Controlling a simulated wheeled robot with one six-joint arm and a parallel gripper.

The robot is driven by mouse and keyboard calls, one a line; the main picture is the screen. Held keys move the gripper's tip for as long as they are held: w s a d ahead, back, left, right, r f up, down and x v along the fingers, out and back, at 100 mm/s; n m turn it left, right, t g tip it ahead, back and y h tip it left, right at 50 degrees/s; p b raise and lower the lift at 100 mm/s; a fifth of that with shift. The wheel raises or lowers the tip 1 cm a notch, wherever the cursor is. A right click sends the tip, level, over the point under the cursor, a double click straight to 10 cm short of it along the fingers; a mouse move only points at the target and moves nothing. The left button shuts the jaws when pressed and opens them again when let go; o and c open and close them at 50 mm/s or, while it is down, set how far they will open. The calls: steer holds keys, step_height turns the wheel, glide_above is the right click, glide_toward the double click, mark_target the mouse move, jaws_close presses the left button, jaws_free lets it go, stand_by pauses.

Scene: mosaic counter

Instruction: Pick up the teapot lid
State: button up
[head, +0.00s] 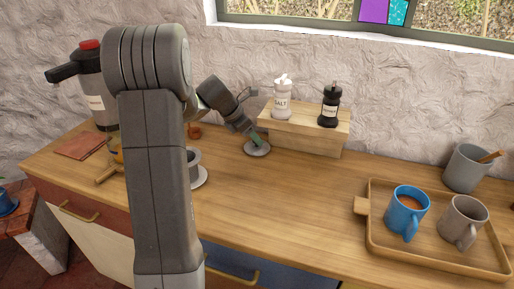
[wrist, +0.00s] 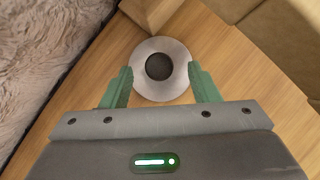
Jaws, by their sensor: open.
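The teapot lid (wrist: 159,89) is a round, light grey disc with a dark round knob. In the wrist view it lies between my gripper's (wrist: 160,85) two green fingers, which stand apart on either side of it. In the head view the lid (head: 257,149) lies on the wooden counter, just in front of the wooden riser. My gripper (head: 256,140) is over it there and partly hides it. My gripper is open, and the knob is not clamped.
The wooden riser (head: 306,133) close behind the lid bears a white salt shaker (head: 282,102) and a dark pepper mill (head: 329,108). A tray (head: 384,249) with mugs stands at right. A grey cup (head: 194,163) on a saucer is partly behind my arm. The counter's middle is clear.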

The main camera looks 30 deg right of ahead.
steer(key=x, duration=0.3)
steer(key=shift+d+f, duration=0.15)
steer(key=shift+d, duration=0.05)
steer(key=c, duration=1.1)
steer(key=shift+o, duration=0.2)
steer(key=shift+r+p, duration=0.35)
steer(key=shift+r, duration=0.15)
steer(key=shift+r+p, duration=0.35)
steer(key=shift+a, duration=0.1)
